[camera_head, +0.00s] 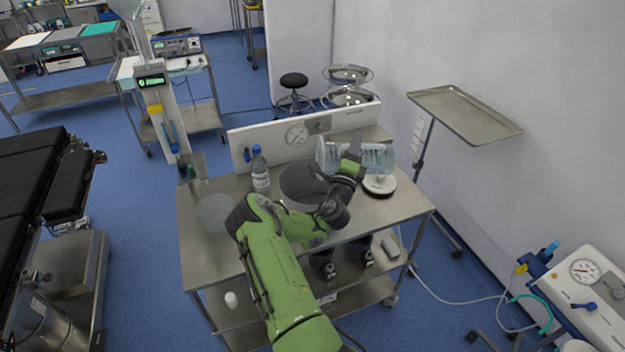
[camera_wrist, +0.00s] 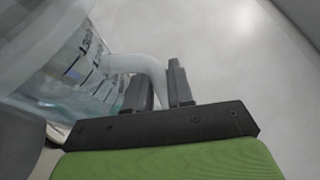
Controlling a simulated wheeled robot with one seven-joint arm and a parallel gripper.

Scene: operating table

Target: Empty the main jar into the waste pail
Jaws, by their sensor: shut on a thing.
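The main jar (camera_head: 378,157) is clear and lies tipped on its side in the air, its left end at the back right rim of the grey waste pail (camera_head: 297,188) as seen in the head view. My gripper (camera_wrist: 158,88) is shut on the jar's pale curved handle (camera_wrist: 152,66). The jar wall (camera_wrist: 75,72) fills the left of the wrist view, with printed marks and a bluish tint low down. I cannot tell how much liquid is inside. My arm hides part of the pail and its inside.
The pail stands on a steel cart (camera_head: 215,245). A blue-capped bottle (camera_head: 260,172) is left of it, a clear round piece (camera_head: 213,212) further left. A white round base (camera_head: 379,186) sits below the jar. A gauge panel (camera_head: 297,135) rises behind.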

